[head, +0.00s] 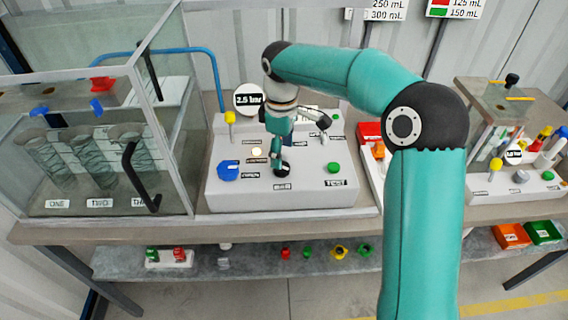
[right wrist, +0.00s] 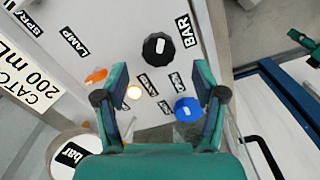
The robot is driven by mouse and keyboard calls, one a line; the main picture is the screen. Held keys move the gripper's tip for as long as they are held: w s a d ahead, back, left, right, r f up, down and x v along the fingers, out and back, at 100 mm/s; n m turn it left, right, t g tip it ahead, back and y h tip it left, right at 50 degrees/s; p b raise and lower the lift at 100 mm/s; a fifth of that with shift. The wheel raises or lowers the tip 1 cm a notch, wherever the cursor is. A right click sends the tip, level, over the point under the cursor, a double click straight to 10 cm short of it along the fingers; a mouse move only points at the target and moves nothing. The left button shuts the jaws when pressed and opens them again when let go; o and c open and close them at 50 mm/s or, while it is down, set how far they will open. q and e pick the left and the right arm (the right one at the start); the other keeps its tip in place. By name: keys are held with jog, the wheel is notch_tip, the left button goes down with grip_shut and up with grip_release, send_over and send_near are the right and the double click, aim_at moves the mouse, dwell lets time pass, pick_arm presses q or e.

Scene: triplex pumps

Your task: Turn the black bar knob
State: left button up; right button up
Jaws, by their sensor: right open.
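The black bar knob (right wrist: 157,48), round with a white mark, sits beside the BAR label on the pale panel in the right wrist view. In the head view the knob (head: 283,169) is at the front middle of the white console (head: 310,195), partly hidden by my right gripper (head: 279,152). In the right wrist view my right gripper (right wrist: 160,76) is open, its fingers apart and empty. The knob appears beyond the fingertips, near the middle of the gap; I cannot tell the remaining distance. My left gripper is in neither view.
A blue knob (right wrist: 187,110) lies close to the right finger in the wrist view, with a lit lamp (right wrist: 134,91) nearby. The console also has a green button (head: 334,168) and a yellow knob (head: 230,118). A glass-walled tank (head: 95,150) stands left.

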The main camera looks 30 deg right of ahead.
jog(key=shift+f, duration=2.6)
